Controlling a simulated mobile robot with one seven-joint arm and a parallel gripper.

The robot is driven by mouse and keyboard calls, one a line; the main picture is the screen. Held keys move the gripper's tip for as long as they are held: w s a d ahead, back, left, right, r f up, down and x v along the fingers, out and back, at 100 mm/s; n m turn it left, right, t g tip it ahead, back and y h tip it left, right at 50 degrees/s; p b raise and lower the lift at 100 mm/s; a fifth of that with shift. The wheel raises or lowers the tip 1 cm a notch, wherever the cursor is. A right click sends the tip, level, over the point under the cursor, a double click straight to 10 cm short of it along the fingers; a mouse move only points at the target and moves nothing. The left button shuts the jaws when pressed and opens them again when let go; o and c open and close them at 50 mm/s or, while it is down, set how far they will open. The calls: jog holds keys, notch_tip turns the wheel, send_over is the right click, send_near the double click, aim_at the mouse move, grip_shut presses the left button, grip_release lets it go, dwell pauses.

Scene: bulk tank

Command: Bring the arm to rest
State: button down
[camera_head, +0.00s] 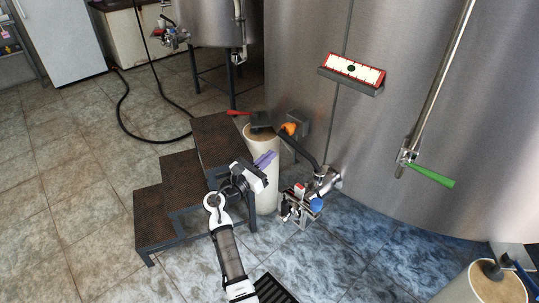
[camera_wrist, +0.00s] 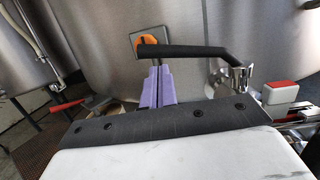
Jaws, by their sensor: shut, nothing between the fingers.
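My arm reaches up from the bottom of the head view. My gripper (camera_head: 268,158) has purple fingers, also seen in the wrist view (camera_wrist: 157,72). The fingers are shut together with nothing between them. They point towards the large steel tank (camera_head: 400,130). In the wrist view their tips lie just below a black handle (camera_wrist: 180,51) and an orange knob (camera_wrist: 150,39). I cannot tell whether they touch the handle. In the head view the gripper is in front of a white cylindrical stand (camera_head: 262,197), partly hiding it.
Dark steps (camera_head: 165,190) stand left of the gripper. A green-handled lever (camera_head: 430,175) and a red-framed panel (camera_head: 354,69) are on the tank. Tiled floor (camera_head: 70,210) is clear at left.

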jog(key=v, duration=0.8)
jog(key=shift+a+f+b, duration=0.2)
jog(key=shift+a+b, duration=0.25)
jog(key=shift+a, duration=0.1)
